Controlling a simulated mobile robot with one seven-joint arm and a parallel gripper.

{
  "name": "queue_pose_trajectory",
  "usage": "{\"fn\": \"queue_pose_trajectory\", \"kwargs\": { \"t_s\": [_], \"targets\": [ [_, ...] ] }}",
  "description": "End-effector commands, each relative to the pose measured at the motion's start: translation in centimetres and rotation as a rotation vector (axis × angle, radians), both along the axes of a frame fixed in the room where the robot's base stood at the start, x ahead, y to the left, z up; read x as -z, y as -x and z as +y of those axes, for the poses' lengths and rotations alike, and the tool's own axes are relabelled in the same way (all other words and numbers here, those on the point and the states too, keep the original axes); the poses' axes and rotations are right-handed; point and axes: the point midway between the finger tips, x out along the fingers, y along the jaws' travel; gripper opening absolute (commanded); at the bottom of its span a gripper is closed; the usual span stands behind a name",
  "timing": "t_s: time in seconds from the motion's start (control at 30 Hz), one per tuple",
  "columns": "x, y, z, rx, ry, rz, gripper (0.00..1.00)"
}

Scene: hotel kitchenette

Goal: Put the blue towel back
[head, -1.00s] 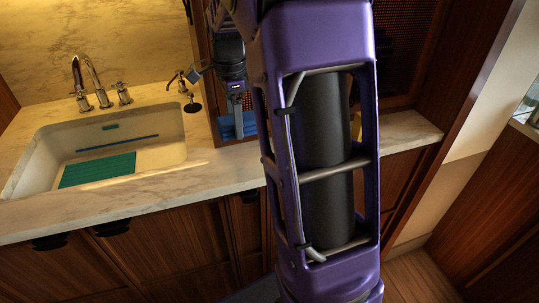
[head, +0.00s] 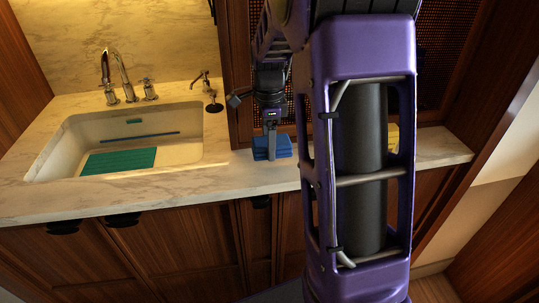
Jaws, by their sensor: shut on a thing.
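The blue towel (head: 284,148) is a folded stack on the marble counter, right of the sink and in front of the dark cabinet. My gripper (head: 271,150) points down at it, with a finger against the towel's front side. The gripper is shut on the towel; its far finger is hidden. I cannot tell whether the towel rests on the counter or is held just above it.
The white sink (head: 60,150) with a teal mat (head: 118,161) lies to the left, with a faucet (head: 118,75) behind it. A small dispenser (head: 213,92) stands between sink and cabinet. Bare counter (head: 445,148) lies to the right. A yellow thing (head: 393,137) is mostly hidden by my arm.

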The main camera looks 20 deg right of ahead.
Motion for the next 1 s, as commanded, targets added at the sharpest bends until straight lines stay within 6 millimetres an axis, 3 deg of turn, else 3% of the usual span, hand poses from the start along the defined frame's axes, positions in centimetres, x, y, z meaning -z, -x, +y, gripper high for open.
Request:
{"fn": "queue_pose_trajectory", "kwargs": {
  "t_s": [0.03, 0.2, 0.63, 0.67, 0.8, 1.0],
  "targets": [
    [1.3, 0.1, 0.0, 0.0, -0.001, 0.005, 0.2],
    [3.4, 0.0, 0.0, 0.001, 0.0, 0.002, 0.2],
    [4.1, 0.0, 0.0, 0.0, 0.0, 0.001, 0.2],
    [4.0, 0.0, 0.0, 0.0, 0.0, 0.001, 0.75],
    [3.9, 0.0, 0.0, 0.0, 0.0, 0.001, 1.0],
    [3.9, 0.0, 0.0, 0.0, 0.0, 0.001, 1.0]
  ]
}}
